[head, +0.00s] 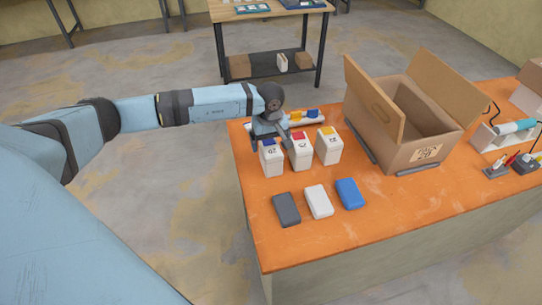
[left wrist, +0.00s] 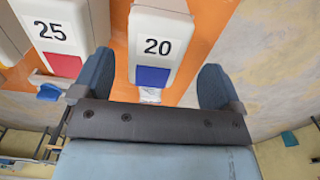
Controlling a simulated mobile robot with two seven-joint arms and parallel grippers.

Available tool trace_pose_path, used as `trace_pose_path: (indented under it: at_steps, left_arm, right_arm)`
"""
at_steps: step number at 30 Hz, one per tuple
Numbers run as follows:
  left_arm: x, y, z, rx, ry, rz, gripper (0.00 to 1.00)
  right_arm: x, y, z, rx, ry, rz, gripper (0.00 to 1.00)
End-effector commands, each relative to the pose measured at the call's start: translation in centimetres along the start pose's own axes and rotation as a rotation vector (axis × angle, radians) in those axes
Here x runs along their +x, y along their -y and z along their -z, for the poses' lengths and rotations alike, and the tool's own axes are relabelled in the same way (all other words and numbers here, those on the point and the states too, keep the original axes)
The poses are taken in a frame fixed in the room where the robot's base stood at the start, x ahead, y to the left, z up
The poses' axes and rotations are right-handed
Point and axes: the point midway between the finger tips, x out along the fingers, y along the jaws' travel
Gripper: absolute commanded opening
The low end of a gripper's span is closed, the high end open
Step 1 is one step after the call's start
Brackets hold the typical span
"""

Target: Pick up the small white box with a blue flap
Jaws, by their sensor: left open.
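The small white box with a blue flap (head: 272,160) stands on the orange table, at the left end of a row of three. In the left wrist view the same white box (left wrist: 158,42) shows the number 20 above its blue flap. My left gripper (head: 269,137) is open at this box, partly covering its top in the head view. In the left wrist view the fingers of the left gripper (left wrist: 155,82) lie on either side of the blue flap, with gaps visible. My right gripper is not in view.
A white box with a red flap (head: 301,154) stands close beside, then one with a yellow flap (head: 328,148). Grey (head: 287,209), white (head: 318,201) and blue (head: 349,193) blocks lie in front. An open cardboard box (head: 398,153) stands to the right. The table's front left is clear.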

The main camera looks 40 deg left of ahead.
Motion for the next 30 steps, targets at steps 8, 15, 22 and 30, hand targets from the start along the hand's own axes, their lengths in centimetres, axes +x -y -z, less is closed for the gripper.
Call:
trace_pose_path:
  at_steps: [8, 15, 22, 30]
  left_arm:
    - [3.6, -0.4, 0.5, -0.001, 0.004, 0.002, 0.92]
    - [5.1, -0.4, 0.5, -0.001, 0.001, -0.001, 0.92]
    - [5.1, -0.4, 0.5, -0.001, 0.001, -0.001, 0.71]
    - [5.0, -0.4, 0.6, -0.001, 0.001, -0.002, 0.24]
  right_arm:
    - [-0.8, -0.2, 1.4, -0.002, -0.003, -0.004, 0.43]
    - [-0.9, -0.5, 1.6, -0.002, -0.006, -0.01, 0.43]
    - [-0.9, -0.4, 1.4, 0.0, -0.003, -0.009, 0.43]
    - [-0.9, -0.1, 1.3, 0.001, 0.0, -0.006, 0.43]
